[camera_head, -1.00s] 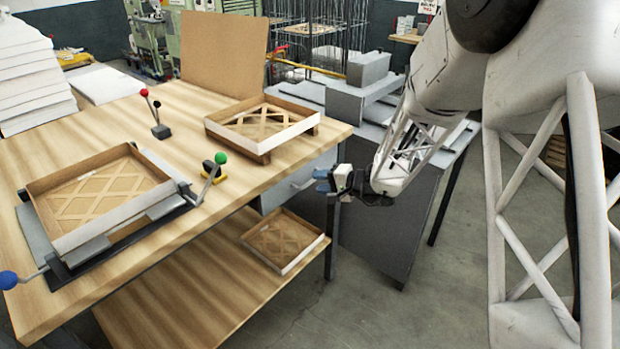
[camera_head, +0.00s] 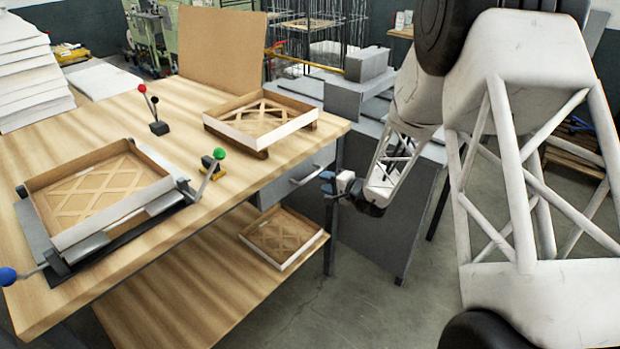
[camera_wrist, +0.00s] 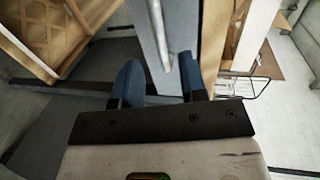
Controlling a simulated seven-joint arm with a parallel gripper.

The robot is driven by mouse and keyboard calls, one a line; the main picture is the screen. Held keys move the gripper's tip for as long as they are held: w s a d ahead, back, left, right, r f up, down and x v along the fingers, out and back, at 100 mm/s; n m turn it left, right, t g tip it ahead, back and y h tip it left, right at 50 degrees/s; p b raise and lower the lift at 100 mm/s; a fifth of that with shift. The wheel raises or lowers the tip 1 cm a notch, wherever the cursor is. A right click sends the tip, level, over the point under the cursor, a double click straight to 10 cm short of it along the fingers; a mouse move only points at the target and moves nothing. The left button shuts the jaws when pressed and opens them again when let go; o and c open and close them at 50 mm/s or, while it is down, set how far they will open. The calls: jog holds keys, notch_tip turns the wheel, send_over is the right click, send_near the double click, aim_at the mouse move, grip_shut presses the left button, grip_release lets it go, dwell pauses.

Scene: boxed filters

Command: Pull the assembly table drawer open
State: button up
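The drawer (camera_head: 284,188) is a grey front under the right end of the wooden assembly table (camera_head: 60,290), and it looks closed. Its pale bar handle (camera_head: 307,175) stands out from the front. My gripper (camera_head: 327,182) is just right of the handle in the head view, its blue fingers pointing toward the drawer. In the wrist view the drawer front (camera_wrist: 147,22) and handle (camera_wrist: 160,30) lie ahead. The handle's near end shows between the spread fingertips of my gripper (camera_wrist: 160,78). The fingers are open, and I see no clear contact with the handle.
A boxed filter (camera_head: 283,238) lies on the lower shelf, close below the drawer. Another filter (camera_head: 300,122) sits above it on the tabletop. A fixture with a filter (camera_head: 60,232) is at left. A grey bench (camera_head: 375,225) stands behind my gripper. Floor in front is clear.

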aim_at(310, 176)
jog(key=shift+x, duration=3.65)
grip_shut()
